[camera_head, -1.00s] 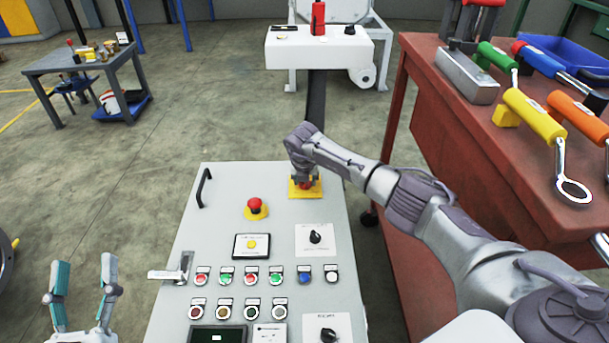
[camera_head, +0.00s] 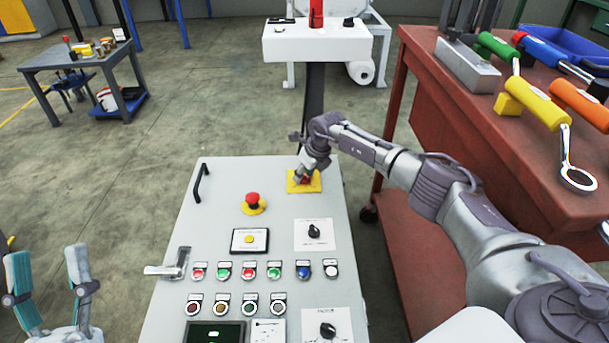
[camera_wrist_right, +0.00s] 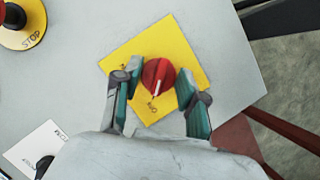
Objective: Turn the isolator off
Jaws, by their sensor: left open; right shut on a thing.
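The isolator is a red rotary knob (camera_wrist_right: 158,76) on a yellow square plate (camera_head: 296,185) at the top right of the grey control panel (camera_head: 215,180). In the right wrist view the plate (camera_wrist_right: 190,50) looks turned, and the knob's white mark points down towards lettering that seems to read "ON" or "OFF". My right gripper (camera_wrist_right: 155,85) is shut on the knob, one finger on each side. In the head view my right gripper (camera_head: 306,176) mostly covers the knob. My left gripper (camera_head: 46,275) is open and empty, left of the panel.
A red emergency stop button (camera_head: 253,202) sits left of the isolator. Black selector knobs (camera_head: 314,231) and several coloured buttons (camera_head: 248,272) lie nearer. A metal handle (camera_head: 170,268) is at the panel's left edge. A red workbench (camera_head: 470,160) with tools stands right.

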